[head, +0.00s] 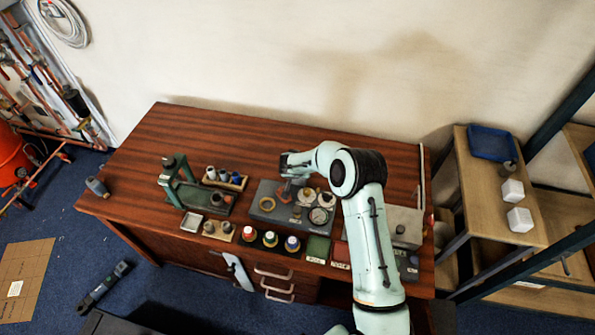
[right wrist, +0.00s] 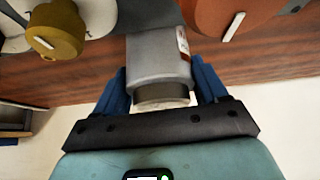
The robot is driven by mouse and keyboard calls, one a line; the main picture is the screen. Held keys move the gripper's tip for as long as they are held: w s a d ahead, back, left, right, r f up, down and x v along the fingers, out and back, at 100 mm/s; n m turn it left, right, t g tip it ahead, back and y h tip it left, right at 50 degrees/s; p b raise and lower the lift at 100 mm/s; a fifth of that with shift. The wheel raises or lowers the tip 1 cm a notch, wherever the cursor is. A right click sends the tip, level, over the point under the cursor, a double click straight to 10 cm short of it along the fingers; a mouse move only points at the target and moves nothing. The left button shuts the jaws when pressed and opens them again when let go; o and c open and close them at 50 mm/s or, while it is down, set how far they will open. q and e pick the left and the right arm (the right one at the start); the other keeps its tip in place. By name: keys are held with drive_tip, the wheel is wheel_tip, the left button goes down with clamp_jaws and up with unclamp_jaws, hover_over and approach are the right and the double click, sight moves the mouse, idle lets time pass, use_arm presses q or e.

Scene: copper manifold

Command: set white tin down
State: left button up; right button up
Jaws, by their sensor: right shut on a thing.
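My right gripper (right wrist: 158,90) has its blue fingers on both sides of a pale grey-white tin (right wrist: 158,62), shut on it. My left gripper is not in view.
A green press (head: 180,182) stands left. The bench's back left is clear.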

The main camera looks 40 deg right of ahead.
drive_tip(key=o, duration=1.3)
drive_tip(key=shift+f, duration=0.1)
